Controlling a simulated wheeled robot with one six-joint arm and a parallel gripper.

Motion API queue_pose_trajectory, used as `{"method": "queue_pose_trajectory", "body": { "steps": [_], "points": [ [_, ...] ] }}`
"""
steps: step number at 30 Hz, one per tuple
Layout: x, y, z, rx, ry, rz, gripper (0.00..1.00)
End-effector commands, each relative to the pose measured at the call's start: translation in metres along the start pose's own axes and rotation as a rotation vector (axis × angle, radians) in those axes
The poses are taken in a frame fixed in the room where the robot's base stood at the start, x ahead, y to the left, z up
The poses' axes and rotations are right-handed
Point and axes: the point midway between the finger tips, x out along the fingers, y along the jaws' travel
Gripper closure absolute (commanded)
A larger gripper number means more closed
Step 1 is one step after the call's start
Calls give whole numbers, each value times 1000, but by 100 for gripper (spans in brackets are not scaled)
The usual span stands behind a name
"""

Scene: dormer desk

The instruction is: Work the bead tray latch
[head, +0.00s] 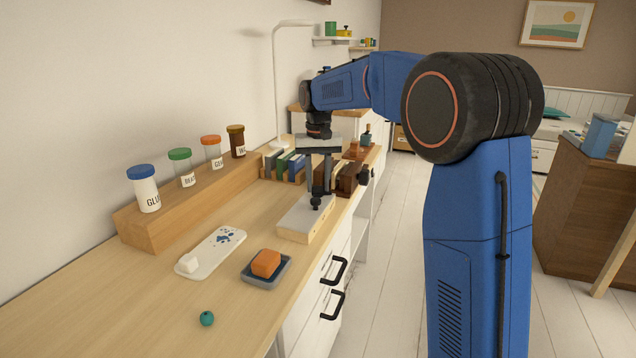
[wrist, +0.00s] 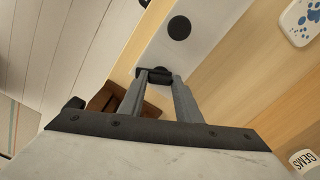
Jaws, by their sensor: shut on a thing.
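The bead tray latch looks like a pale flat block (head: 304,221) with a wooden edge, lying near the desk's front edge. It also shows in the wrist view (wrist: 205,35), with a black round spot (wrist: 179,28) on its top. My gripper (head: 319,192) points down over the far part of the block. In the wrist view its two fingertips (wrist: 155,78) are closed on a small black latch handle (wrist: 153,73) on the block. The fingers partly hide the handle, and I cannot tell which way it is turned.
Labelled jars stand on a wooden step (head: 185,205) by the wall. Small books (head: 284,165) stand behind my gripper.

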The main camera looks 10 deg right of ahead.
Motion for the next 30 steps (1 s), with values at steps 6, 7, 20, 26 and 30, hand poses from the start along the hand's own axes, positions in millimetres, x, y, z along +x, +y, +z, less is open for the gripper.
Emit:
{"method": "queue_pose_trajectory", "body": {
  "steps": [6, 7, 20, 26, 30],
  "points": [
    [0, 0, 0, -203, 1, 0, 92],
    [0, 0, 0, -232, 1, 0, 92],
    [0, 0, 0, -640, 1, 0, 92],
    [0, 0, 0, -816, 1, 0, 92],
    [0, 0, 0, -919, 1, 0, 92]
  ]
}}
